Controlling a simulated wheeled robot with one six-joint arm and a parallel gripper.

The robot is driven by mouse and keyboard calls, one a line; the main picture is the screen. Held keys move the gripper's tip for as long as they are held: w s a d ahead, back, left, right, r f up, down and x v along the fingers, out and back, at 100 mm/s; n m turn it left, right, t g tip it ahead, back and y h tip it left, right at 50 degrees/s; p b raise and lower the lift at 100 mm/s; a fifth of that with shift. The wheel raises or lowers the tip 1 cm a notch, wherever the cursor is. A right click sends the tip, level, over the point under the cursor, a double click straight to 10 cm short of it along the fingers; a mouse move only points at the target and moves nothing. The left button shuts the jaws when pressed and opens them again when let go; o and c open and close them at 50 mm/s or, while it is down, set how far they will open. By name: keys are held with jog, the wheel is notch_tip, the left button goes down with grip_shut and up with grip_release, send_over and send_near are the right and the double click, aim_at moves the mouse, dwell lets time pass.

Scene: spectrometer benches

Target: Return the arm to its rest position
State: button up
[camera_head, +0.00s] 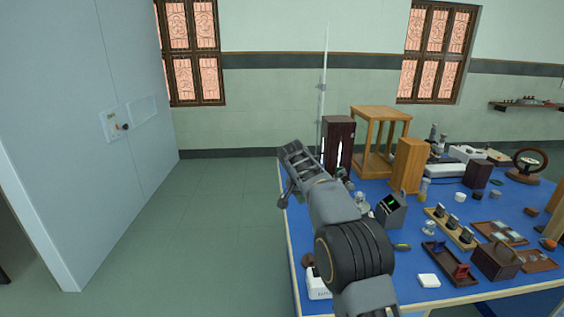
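My arm reaches up from the bottom centre of the head view over the left end of the blue-topped bench (408,296). My gripper (284,152) is at the arm's far end, near the bench's left edge and pointing up and left. Its fingers are too small and foreshortened to tell whether they are open or shut. I see no object held in it. My arm hides part of the bench top behind it.
Near the arm stand a dark wooden box (338,140), a tall thin stand (322,105), a wooden frame (357,130) and a small grey meter (391,210). Several small instruments crowd the bench to the right. Open green floor (205,235) lies left, beside a grey cabinet (75,150).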

jog(key=s+f+n+y, duration=0.1)
jog(key=s+f+n, duration=0.2)
jog(key=s+f, duration=0.15)
jog(key=s+d+n+t+y, duration=0.1)
jog(key=s+d+n+y, duration=0.1)
jog(key=s, duration=2.7)
jog(key=shift+s+d+n+t+y, duration=0.15)
jog(key=shift+s+n+t+y, duration=0.2)
jog(key=shift+n+y, duration=0.45)
